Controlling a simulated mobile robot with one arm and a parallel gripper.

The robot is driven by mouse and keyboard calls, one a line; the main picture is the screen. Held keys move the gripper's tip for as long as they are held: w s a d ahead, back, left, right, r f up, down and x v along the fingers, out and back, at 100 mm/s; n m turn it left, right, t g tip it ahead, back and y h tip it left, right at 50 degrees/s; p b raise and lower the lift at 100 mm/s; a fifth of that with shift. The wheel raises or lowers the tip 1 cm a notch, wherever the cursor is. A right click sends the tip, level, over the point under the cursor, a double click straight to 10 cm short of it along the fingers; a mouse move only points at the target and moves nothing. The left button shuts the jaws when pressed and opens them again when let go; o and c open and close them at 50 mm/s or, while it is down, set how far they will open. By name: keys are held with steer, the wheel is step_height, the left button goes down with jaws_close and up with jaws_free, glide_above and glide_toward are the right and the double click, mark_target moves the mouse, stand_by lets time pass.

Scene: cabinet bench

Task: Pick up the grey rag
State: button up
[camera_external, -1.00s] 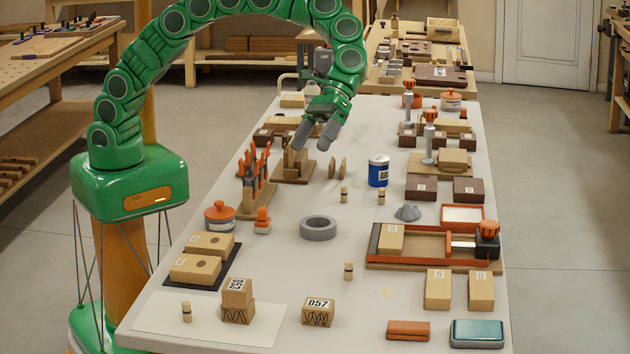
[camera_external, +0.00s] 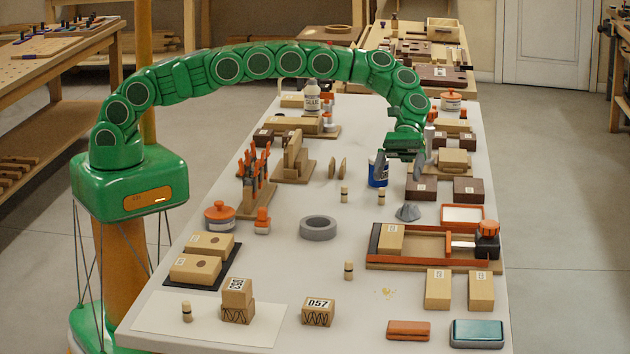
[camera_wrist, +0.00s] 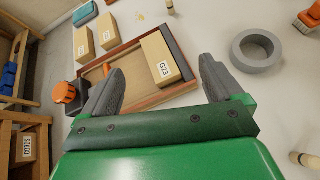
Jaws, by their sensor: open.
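The grey rag (camera_external: 408,213) lies as a small crumpled heap on the bench, right of the middle, just behind the orange-edged wooden frame. My gripper (camera_external: 401,170) is open and empty. In the external view it hangs above and a little behind the rag, fingers pointing down, apart from it. The blue can (camera_external: 378,172) stands partly hidden behind its left finger. In the wrist view the two grey fingers (camera_wrist: 160,72) are spread wide. The rag does not show there; the green gripper body may hide it.
The orange-edged frame (camera_external: 440,267) holds a light block (camera_external: 391,238), with an orange knob (camera_external: 487,227) at its right. Dark blocks (camera_external: 421,187) stand right of the gripper. A grey ring (camera_external: 318,228) lies to the left. Small pegs (camera_external: 381,195) stand nearby. Bench left of the rag is mostly clear.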

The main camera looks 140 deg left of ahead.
mark_target(408, 210)
steer(key=s+a+f+n+t, duration=0.1)
steer(key=s+a+f, duration=0.1)
steer(key=a+f, duration=0.1)
steer(key=s+a+f+n, duration=0.1)
steer(key=s+a+f, duration=0.1)
steer(key=a, duration=0.3)
steer(key=s+a+f+n+t, duration=0.1)
steer(key=s+a+f, duration=0.2)
steer(key=f, duration=0.1)
steer(key=shift+a+f+n+t, duration=0.1)
steer(key=shift+a+n+t, duration=0.2)
steer(key=shift+a, duration=0.1)
steer(key=shift+s+a+f, duration=0.25)
steer(key=shift+f, duration=0.05)
steer(key=shift+x, duration=3.85)
steer(key=shift+s+d+r, duration=0.1)
steer(key=shift+d, duration=0.1)
steer(key=c, duration=1.1)
